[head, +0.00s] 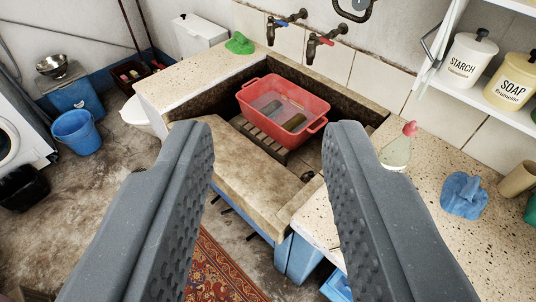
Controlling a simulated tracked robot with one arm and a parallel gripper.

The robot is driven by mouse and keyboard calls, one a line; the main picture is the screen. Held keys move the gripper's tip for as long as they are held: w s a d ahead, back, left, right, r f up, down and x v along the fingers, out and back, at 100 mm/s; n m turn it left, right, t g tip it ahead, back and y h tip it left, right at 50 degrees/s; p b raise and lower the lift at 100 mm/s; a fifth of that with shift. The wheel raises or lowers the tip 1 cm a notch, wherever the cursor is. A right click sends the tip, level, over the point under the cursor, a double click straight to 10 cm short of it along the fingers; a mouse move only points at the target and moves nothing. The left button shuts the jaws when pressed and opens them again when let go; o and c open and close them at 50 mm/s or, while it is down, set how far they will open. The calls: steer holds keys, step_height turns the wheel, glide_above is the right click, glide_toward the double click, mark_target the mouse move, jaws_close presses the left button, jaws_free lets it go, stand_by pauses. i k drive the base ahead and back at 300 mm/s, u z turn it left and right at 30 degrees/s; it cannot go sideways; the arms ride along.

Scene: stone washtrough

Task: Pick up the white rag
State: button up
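I cannot make out a white rag in the head view. A green cloth (239,43) lies crumpled on the far left ledge of the stone trough (240,165). A blue cloth (463,194) lies crumpled on the speckled counter at the right. A red basin (315,112) stands in the trough on a slatted rack, with what looks like water and two dark oblong things in it. My gripper (270,135) is open, its two grey fingers wide apart, with nothing visible between them. The fingers hide parts of the floor and counter.
A clear bottle with a pink top (397,150) stands on the right counter (450,240). Two taps (318,44) stick out above the trough. A shelf at the right holds starch (467,60) and soap (509,82) canisters. A blue bucket (76,131) stands on the floor at left.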

mark_target(268, 109)
steer(key=u, duration=1.25)
steer(key=i, duration=3.25)
steer(key=z, duration=2.2)
